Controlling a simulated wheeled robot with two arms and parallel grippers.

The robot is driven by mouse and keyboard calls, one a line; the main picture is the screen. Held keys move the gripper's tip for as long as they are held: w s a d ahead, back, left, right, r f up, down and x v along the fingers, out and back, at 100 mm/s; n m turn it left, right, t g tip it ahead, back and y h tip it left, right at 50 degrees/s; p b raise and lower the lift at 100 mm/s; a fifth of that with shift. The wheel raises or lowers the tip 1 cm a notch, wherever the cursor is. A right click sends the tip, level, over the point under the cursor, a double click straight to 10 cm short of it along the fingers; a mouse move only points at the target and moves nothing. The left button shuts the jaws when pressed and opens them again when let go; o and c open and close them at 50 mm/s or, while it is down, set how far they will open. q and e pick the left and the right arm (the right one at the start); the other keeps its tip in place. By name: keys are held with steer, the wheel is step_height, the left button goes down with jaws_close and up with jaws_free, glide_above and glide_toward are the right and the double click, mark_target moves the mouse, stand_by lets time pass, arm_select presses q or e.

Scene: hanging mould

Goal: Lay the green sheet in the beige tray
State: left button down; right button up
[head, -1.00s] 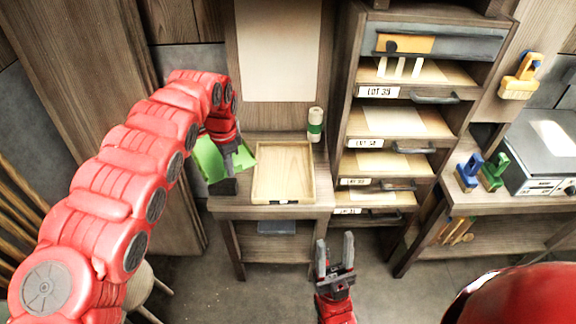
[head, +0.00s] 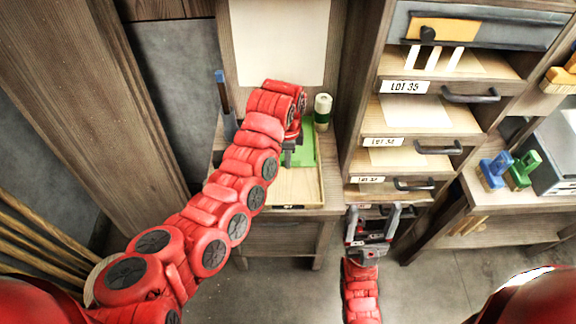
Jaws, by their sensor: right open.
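The beige tray (head: 296,190) lies on the small wooden table, partly covered by my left arm. The green sheet (head: 308,146) shows at the far part of the tray, behind my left gripper; much of it is hidden by the arm. My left gripper (head: 288,158) is over the tray at the sheet's near left side. Its fingers are small and partly hidden, so I cannot tell whether they still grip the sheet. My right gripper (head: 373,213) is open and empty, in front of the drawer cabinet, right of the table.
A drawer cabinet (head: 410,145) with labelled drawers stands to the right.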

arm_select(q)
steer(key=s, duration=0.1)
steer(key=p, duration=0.3)
glide_above(285, 190)
step_height(285, 190, down, 6)
steer(key=shift+f, duration=0.15)
step_height(285, 190, down, 4)
steer(key=shift+f, duration=0.1)
steer(key=shift+w+f, duration=0.1)
steer(key=shift+f, duration=0.15)
steer(key=shift+f, duration=0.15)
steer(key=c, duration=1.1)
jaws_free()
steer(key=shift+o, duration=0.2)
